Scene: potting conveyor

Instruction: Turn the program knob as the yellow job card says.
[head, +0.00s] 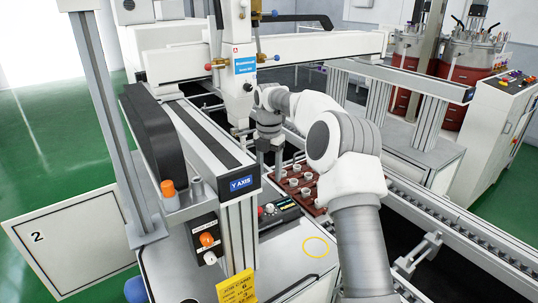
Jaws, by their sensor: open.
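The yellow job card (236,288) stands at the front of the bench, cut by the bottom edge. Its print is small; I make out a 6 and a 3, but not the full wording. A dark control panel (287,213) with a small green display lies behind it, with a red button (270,208) and a small pale round control (260,211) at its left end. I cannot tell for sure which control is the program knob. My gripper (268,166) points down above and behind this panel, apart from it, open and empty; its fingers are small in view.
A box with an orange knob (206,240) and a white one is on the left post. A dark red tray (318,198) of several pale pots stands right of the panel. The gantry beam (240,183) marked Y AXIS rises close by. A yellow ring (316,247) marks bare bench.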

